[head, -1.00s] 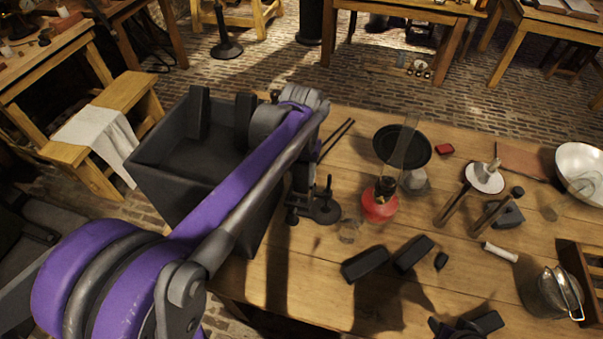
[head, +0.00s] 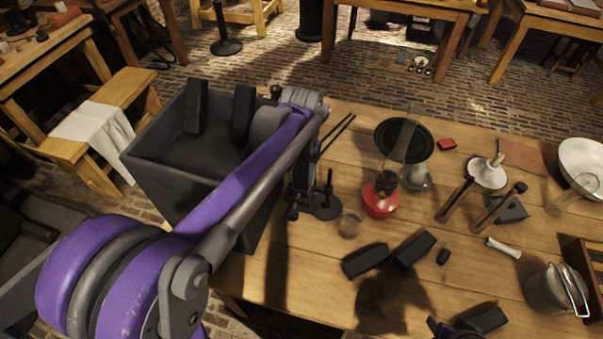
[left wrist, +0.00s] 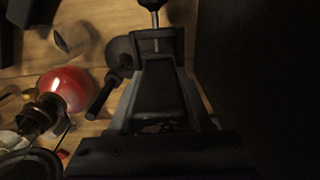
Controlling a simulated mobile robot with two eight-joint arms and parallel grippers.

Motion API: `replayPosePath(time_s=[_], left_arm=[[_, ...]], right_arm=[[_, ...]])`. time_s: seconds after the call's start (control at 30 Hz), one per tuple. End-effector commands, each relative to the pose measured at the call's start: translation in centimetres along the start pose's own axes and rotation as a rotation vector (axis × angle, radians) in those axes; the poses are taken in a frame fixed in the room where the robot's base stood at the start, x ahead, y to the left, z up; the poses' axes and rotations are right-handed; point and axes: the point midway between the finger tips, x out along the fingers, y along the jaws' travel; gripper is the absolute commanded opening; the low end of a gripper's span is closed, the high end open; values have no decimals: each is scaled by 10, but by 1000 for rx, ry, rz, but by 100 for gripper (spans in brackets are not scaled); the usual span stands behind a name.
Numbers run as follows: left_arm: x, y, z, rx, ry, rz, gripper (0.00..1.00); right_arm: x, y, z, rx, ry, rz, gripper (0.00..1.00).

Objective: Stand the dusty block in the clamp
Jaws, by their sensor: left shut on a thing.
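My left gripper (head: 301,196) is at the crate's right side, pointing down and partly hidden by its own arm. In the left wrist view it is shut on a dark block (left wrist: 159,92), which I take to be the dusty block. The black clamp (head: 326,205), with a round base and upright screw, is right beside this gripper. The clamp also shows in the left wrist view (left wrist: 150,45), just beyond the block's far end. I cannot tell whether block and clamp touch. A dark and purple part of my right gripper (head: 455,328) shows at the bottom edge; its fingers are unclear.
A large dark crate (head: 160,180) stands left of the clamp with upright slabs inside. A red burner (head: 380,197) and a glass jar (head: 349,225) stand close right of the clamp. Dark blocks (head: 366,260) lie in front. A black pan (head: 404,138) is behind the burner.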

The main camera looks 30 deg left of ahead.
Motion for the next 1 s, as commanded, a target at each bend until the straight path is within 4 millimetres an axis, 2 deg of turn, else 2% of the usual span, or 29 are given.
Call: replayPosePath(time_s=[0.33, 0.37, 0.53, 0.83, 1.0], left_arm=[[10, 0, 0, 0, 0, 0, 0], [9, 0, 0, 0, 0, 0, 55], [8, 0, 0, 0, 0, 0, 85], [7, 0, 0, 0, 0, 0, 85], [-11, 0, 0, 0, 0, 0, 85]], right_arm=[[6, 0, 4, 0, -2, 0, 50], [5, 0, 4, 0, -2, 0, 50], [5, 0, 3, 0, -2, 0, 50], [4, 0, 3, 0, -2, 0, 50], [2, 0, 2, 0, -1, 0, 50]])
